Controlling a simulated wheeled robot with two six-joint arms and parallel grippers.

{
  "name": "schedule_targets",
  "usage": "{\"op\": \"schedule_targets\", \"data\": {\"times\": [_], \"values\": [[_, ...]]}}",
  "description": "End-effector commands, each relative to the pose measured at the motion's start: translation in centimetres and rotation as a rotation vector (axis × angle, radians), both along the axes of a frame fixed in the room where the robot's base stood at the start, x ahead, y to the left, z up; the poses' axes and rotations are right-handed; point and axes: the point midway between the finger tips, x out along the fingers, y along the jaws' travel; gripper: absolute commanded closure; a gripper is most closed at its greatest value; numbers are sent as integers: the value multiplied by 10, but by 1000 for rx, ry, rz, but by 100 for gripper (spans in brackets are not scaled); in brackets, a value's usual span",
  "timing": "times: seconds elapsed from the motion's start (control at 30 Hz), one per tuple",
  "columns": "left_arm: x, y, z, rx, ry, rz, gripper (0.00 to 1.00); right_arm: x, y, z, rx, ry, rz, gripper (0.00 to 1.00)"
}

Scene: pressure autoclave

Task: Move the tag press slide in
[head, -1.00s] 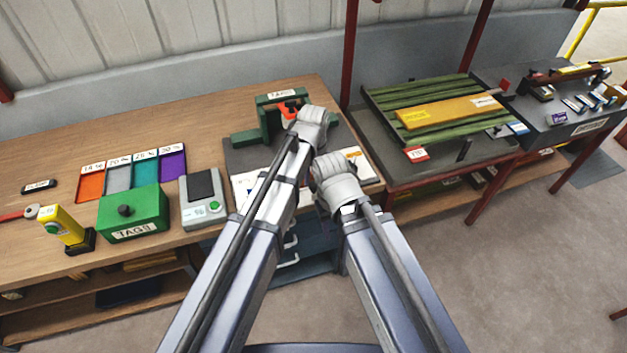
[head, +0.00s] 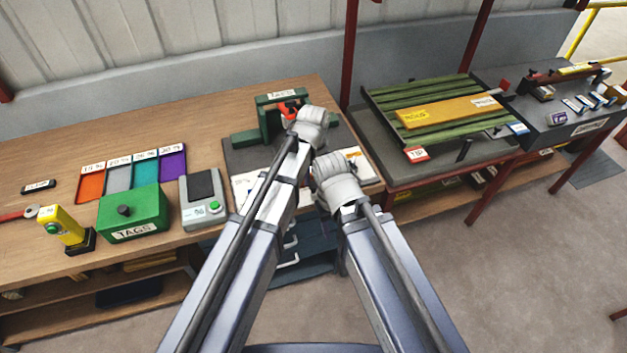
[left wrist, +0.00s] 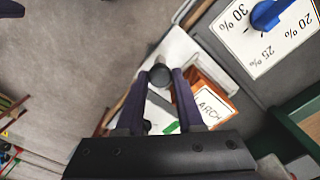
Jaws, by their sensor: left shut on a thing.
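The green tag press (head: 267,122) stands on a dark mat at the back of the wooden bench, with a white label on top. An orange-red part (head: 288,108) shows in its opening, partly covered by my left wrist. In the left wrist view my left gripper (left wrist: 160,82) is shut on a dark round knob (left wrist: 160,73). Just beyond the knob is an orange piece (left wrist: 202,82) with a white card lettered "LARCH". The knob's join to the slide is hidden. My right arm's wrist shows over the bench front, but its gripper is hidden.
A dial plate (left wrist: 262,35) with a blue pointer is near the gripper. Left on the bench are a green TAGS box (head: 135,213), a grey meter (head: 202,200) and coloured trays (head: 118,178). A rack with green slats (head: 425,105) stands right.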

Motion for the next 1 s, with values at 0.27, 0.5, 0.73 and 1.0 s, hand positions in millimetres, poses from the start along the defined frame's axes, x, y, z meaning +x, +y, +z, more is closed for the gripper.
{"op": "schedule_targets", "data": {"times": [0.27, 0.5, 0.73, 1.0], "values": [[0, 0, 0, 0, 0, 0, 100, 0, 0, 0, 0, 0, 0, 50], [36, 9, 0, 0, 0, 4, 100, 0, 0, 0, 0, 0, 0, 50], [96, 28, 0, 0, 0, 3, 100, 0, 0, 0, 0, 0, 0, 50], [120, 38, 0, 0, -1, 1, 100, 0, 0, 0, 0, 0, 0, 50]]}}
